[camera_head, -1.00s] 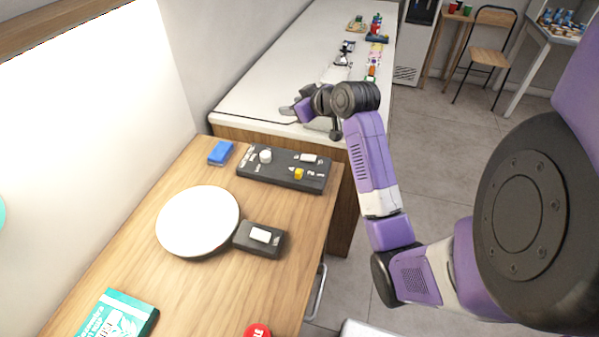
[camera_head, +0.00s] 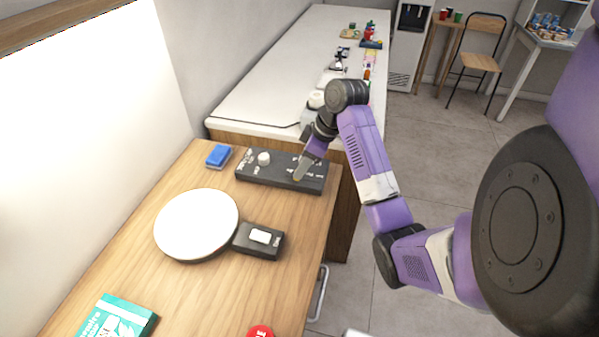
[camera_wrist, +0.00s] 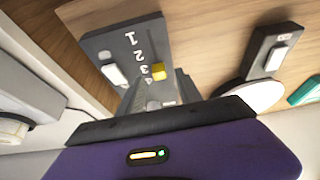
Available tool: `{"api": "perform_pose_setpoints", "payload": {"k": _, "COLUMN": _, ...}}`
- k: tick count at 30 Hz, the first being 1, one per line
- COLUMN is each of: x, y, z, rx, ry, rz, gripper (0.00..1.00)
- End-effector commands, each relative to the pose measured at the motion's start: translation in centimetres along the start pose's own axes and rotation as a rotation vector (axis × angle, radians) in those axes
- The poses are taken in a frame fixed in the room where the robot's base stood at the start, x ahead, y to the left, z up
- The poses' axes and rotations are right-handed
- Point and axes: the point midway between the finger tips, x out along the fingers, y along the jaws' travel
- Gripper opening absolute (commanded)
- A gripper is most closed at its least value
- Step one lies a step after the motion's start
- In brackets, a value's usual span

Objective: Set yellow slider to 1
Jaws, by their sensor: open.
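The dark control panel (camera_head: 255,175) lies on the wooden desk's far end; the wrist view also shows it (camera_wrist: 108,42). The yellow slider (camera_wrist: 158,72) shows in the wrist view beside the printed numbers, close to the 3 and 4, with the 1 farther up. My gripper (camera_head: 299,172) is over the right part of the panel in the head view and hides the yellow slider there. In the wrist view my gripper (camera_wrist: 160,90) is open, its fingers pointing at the panel around the slider's column. I cannot tell whether they touch the slider.
A white switch (camera_wrist: 114,75) and a white knob (camera_head: 264,158) are on the same panel. A blue block (camera_head: 218,155), a round white plate (camera_head: 197,223) and a small dark switch box (camera_head: 255,246) are nearby. A white counter (camera_head: 270,85) stands behind.

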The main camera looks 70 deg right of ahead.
Motion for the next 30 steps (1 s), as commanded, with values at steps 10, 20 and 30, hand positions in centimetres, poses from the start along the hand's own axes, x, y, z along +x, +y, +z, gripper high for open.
{"api": "perform_pose_setpoints", "payload": {"k": 10, "x": 2.7, "y": 0.0, "z": 0.0, "rx": 0.000, "ry": -0.001, "rz": 0.002, "gripper": 0.42}}
{"api": "perform_pose_setpoints", "payload": {"k": 20, "x": 2.7, "y": 0.1, "z": 0.0, "rx": 0.000, "ry": 0.000, "rz": 0.002, "gripper": 0.22}}
{"api": "perform_pose_setpoints", "payload": {"k": 30, "x": 2.7, "y": 0.0, "z": 0.0, "rx": 0.000, "ry": 0.000, "rz": 0.002, "gripper": 0.00}}
